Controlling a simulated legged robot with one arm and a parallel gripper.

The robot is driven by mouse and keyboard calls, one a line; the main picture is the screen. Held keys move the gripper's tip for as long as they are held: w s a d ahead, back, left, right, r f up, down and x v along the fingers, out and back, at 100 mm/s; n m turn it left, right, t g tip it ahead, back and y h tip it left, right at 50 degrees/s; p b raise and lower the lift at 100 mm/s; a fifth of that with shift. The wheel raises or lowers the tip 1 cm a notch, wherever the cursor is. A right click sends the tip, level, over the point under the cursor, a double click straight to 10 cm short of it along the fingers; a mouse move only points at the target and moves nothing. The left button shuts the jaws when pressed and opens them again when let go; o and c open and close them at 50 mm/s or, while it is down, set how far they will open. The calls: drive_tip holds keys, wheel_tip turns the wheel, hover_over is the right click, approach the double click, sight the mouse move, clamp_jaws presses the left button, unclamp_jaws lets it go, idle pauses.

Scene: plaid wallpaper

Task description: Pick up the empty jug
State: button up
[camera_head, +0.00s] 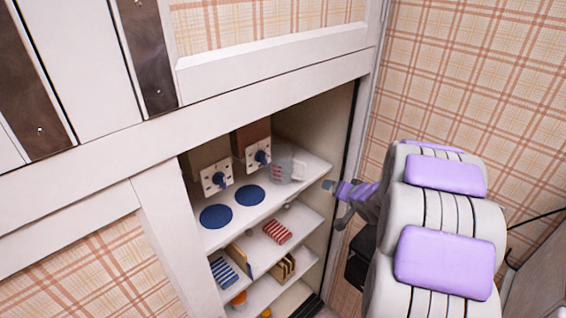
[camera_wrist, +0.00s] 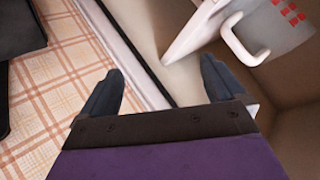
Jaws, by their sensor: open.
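The jug (camera_head: 283,170) is pale and see-through with red markings. It stands at the right end of the top shelf, next to the blue discs. Its handle faces right, towards my gripper (camera_head: 329,186). In the wrist view the jug (camera_wrist: 285,33) is at the upper right, with its handle loop pointing left and down. My gripper (camera_wrist: 163,72) is open and empty. Its fingers are apart from the jug, at the cabinet opening's right edge. The handle is beyond the right finger in the wrist view. I cannot see inside the jug.
The cabinet's right side frame (camera_head: 348,165) is close to my gripper. Two blue discs (camera_head: 250,195) lie on the top shelf, below wall sockets with blue plugs (camera_head: 219,180). Lower shelves hold a red striped item (camera_head: 277,232) and several other small things. Plaid wall is at right.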

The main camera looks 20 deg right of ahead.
drive_tip(key=m+t+y, duration=0.1)
drive_tip(key=m+t+y+p, duration=0.3)
drive_tip(key=m+t+y, duration=0.15)
drive_tip(key=y, duration=0.25)
approach(304, 174)
drive_tip(key=shift+n+t, duration=0.25)
drive_tip(key=shift+t, duration=0.1)
drive_tip(key=b+x, duration=0.1)
drive_tip(key=x, duration=0.2)
drive_tip(key=b+x, duration=0.2)
drive_tip(key=x, duration=0.1)
drive_tip(key=f+b+x, duration=0.1)
drive_tip(key=b+x, duration=0.1)
drive_tip(key=x, duration=0.2)
drive_tip(key=shift+a+f, duration=0.1)
drive_tip(key=shift+w+a+r+b, duration=0.1)
drive_tip(key=shift+w+r+b, duration=0.1)
drive_tip(key=shift+w+b, duration=0.15)
drive_tip(key=shift+c, duration=0.2)
drive_tip(key=shift+f, duration=0.1)
drive_tip(key=c, duration=0.7)
